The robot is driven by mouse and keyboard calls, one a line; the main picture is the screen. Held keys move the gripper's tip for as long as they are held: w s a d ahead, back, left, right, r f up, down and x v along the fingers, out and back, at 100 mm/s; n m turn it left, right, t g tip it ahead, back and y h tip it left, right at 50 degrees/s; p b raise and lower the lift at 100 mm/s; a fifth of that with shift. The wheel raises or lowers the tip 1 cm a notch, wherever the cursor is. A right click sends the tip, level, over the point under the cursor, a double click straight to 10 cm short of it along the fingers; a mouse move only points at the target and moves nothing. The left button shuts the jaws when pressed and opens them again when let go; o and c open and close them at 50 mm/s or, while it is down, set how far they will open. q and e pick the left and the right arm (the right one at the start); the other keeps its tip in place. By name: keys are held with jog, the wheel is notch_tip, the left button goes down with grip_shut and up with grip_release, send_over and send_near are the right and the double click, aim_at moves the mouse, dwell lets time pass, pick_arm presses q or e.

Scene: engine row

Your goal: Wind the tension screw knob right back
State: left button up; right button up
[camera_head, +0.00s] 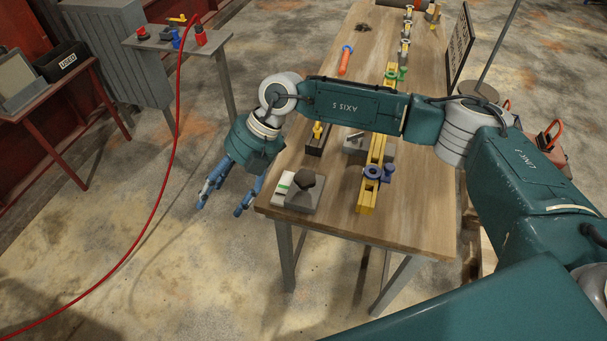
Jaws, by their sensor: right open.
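My right gripper (222,202) hangs open and empty off the near left corner of the wooden workbench (420,215). Its blue fingers are spread and point down over the floor. A yellow rail (367,195) runs along the bench and carries a round blue-purple knob (372,172) near its front end. I cannot tell which of these is the tension screw knob. My right arm hides part of the bench. My left gripper is out of view.
A dark box with a yellow knob (318,131) and an orange-handled tool (345,62) lie farther back. A red hose (166,165) crosses the left side. A small side table (178,38) stands at the upper left.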

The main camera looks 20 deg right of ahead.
jog(key=w+d+m+h, duration=0.1)
jog(key=w+d+h, duration=0.25)
jog(key=d, duration=0.55)
jog(key=m+t+h, duration=0.1)
jog(key=m+h, duration=0.1)
jog(key=h, duration=0.2)
send_near(304, 178)
notch_tip(304, 178, down, 8)
jog(key=p, duration=0.4)
jog(key=shift+d, duration=0.2)
jog(key=shift+f, duration=0.65)
jog(key=shift+f+y, duration=0.1)
jog(key=shift+y, duration=0.15)
jog(key=c, duration=1.1)
